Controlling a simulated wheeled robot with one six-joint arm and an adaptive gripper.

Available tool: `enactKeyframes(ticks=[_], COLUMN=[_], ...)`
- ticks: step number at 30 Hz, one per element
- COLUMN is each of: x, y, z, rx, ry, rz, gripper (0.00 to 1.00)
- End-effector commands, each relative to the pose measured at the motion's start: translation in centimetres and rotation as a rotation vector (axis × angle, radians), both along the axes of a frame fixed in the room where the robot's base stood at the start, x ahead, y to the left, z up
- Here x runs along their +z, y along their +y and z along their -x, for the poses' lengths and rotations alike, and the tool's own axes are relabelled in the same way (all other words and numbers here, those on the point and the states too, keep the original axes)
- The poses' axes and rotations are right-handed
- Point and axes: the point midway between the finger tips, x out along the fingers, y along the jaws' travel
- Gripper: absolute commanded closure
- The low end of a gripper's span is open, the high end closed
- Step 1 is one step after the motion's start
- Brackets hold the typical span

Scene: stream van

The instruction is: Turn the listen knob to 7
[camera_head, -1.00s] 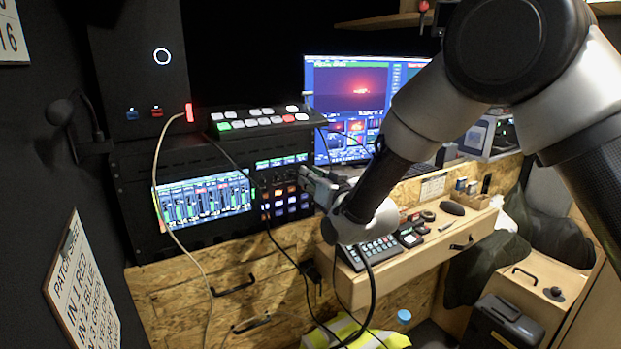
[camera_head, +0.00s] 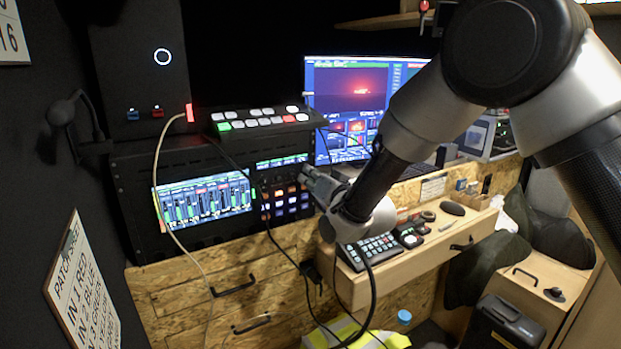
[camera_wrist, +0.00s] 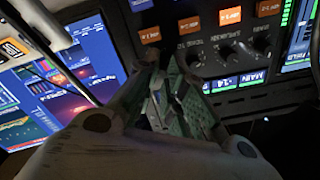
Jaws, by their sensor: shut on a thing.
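My gripper (camera_head: 306,178) is at the right end of the knob row on the rack's control panel (camera_head: 281,186). In the wrist view, which shows the panel upside down, my gripper's fingertips (camera_wrist: 166,60) meet at the panel face. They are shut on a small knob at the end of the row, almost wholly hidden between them. Three dark knobs, the nearest one (camera_wrist: 195,56) beside the fingertips, stand free next to it. The listen label, the scale and the held knob's pointer cannot be read.
A monitor (camera_head: 348,90) stands just right of the panel. A pale cable (camera_head: 157,180) and dark cables hang before the rack. A desk with a keypad (camera_head: 368,252) lies below my wrist.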

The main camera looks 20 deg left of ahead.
Motion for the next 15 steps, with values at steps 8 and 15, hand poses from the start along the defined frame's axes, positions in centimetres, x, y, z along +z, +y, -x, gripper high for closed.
enactKeyframes(ticks=[8,15], x=[-0.08,-0.09], y=[-0.02,-0.03], z=[0.02,0.01], rx=[0.0,0.0], ry=[0.063,0.062], rz=[-0.052,-0.05], gripper=[1.0,0.77])
